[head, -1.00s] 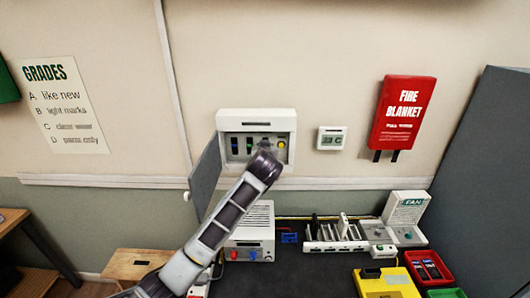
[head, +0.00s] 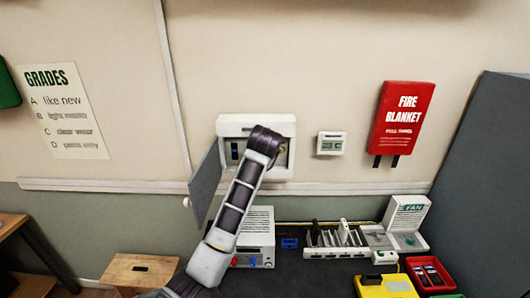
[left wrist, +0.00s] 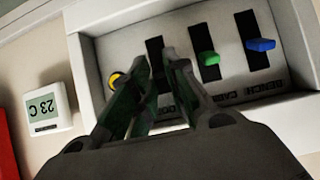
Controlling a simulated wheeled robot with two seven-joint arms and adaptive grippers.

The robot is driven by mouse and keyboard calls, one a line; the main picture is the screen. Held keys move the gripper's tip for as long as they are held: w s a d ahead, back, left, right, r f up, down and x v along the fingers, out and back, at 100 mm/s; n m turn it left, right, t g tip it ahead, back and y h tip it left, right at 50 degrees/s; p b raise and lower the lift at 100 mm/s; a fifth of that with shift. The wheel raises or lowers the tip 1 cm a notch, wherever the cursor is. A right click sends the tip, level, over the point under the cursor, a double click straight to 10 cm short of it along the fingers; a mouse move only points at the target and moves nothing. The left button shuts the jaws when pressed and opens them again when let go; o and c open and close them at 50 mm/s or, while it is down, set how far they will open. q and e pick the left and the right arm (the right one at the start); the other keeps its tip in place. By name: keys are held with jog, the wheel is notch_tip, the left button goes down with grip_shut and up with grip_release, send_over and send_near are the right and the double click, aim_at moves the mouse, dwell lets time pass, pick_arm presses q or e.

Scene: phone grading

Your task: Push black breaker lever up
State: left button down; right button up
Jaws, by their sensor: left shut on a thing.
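The white breaker box (head: 228,126) is on the wall, its grey door (head: 206,182) swung open to the left. In the left wrist view, which is upside down, its panel (left wrist: 185,30) shows a blue lever (left wrist: 260,44), a green lever (left wrist: 208,58) and a yellow button (left wrist: 116,80). My left gripper (left wrist: 157,54) is at the black slot between the green lever and the yellow button, shut on the black lever there. The fingers and the dark slot hide the lever itself. In the head view my left arm covers the gripper and most of the panel.
A thermostat (head: 331,143) and a red fire blanket case (head: 404,115) are on the wall to the right. Below stand a white power unit (head: 257,232), a rack (head: 337,250), a fan unit (head: 406,214), a yellow device (head: 386,284) and a red tray (head: 411,262).

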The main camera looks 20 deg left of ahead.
pick_arm(q)
jog(key=shift+r, duration=0.1)
jog(key=c, duration=1.4)
grip_release()
jog(key=shift+w, duration=0.1)
jog(key=v, duration=1.2)
